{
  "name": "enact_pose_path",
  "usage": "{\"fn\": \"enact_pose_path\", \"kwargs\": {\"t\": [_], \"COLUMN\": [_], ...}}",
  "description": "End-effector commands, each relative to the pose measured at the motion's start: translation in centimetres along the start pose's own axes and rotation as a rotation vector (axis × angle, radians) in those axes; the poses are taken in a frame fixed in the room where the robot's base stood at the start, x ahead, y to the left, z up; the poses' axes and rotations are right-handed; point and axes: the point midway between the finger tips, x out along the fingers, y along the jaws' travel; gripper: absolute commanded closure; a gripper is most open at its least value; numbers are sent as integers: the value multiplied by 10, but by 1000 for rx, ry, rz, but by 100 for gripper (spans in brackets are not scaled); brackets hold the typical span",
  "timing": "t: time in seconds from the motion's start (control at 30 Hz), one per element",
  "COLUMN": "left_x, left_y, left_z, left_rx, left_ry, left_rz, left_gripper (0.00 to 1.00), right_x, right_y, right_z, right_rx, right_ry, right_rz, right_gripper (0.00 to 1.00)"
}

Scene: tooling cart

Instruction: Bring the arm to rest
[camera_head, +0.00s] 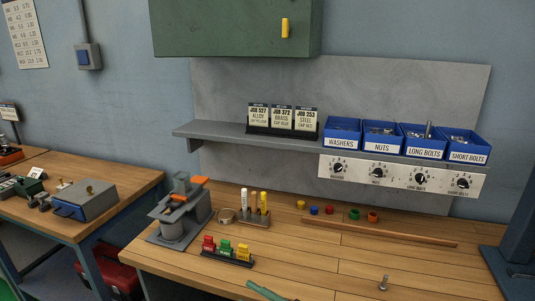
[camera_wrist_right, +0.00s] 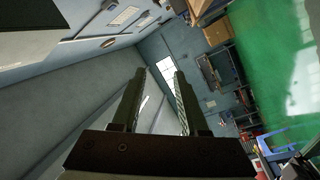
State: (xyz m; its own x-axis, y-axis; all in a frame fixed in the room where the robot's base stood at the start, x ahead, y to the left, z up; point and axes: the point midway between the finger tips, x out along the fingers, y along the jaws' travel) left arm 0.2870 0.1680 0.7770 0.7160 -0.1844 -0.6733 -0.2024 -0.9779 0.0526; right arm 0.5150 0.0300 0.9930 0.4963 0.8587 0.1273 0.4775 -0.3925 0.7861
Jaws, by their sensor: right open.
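My right gripper (camera_wrist_right: 160,74) shows in the right wrist view with its two dark fingers apart and nothing between them. Behind the fingers are a grey-blue wall, a bright panel and, at the right, a green floor. No gripper or arm of mine shows clearly in the head view, and my left gripper is in neither view.
Blue bins (camera_head: 342,131) stand on the shelf above.

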Motion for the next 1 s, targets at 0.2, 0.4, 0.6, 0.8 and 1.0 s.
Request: {"fn": "enact_pose_path", "kwargs": {"t": [0.2,0.4,0.6,0.8,1.0], "left_x": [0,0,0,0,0], "left_y": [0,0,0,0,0], "left_z": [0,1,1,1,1], "left_rx": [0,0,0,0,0], "left_ry": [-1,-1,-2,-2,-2], "left_rz": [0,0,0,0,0], "left_gripper": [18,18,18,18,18], "right_x": [-59,-142,-237,-297,-312], "right_y": [-36,-87,-151,-192,-202], "right_z": [28,53,52,35,29], "right_rx": [347,651,924,1084,1122], "right_ry": [-287,-598,-902,-1089,-1134], "right_rz": [216,341,396,402,400], "right_gripper": [57,57,57,57,57]}}
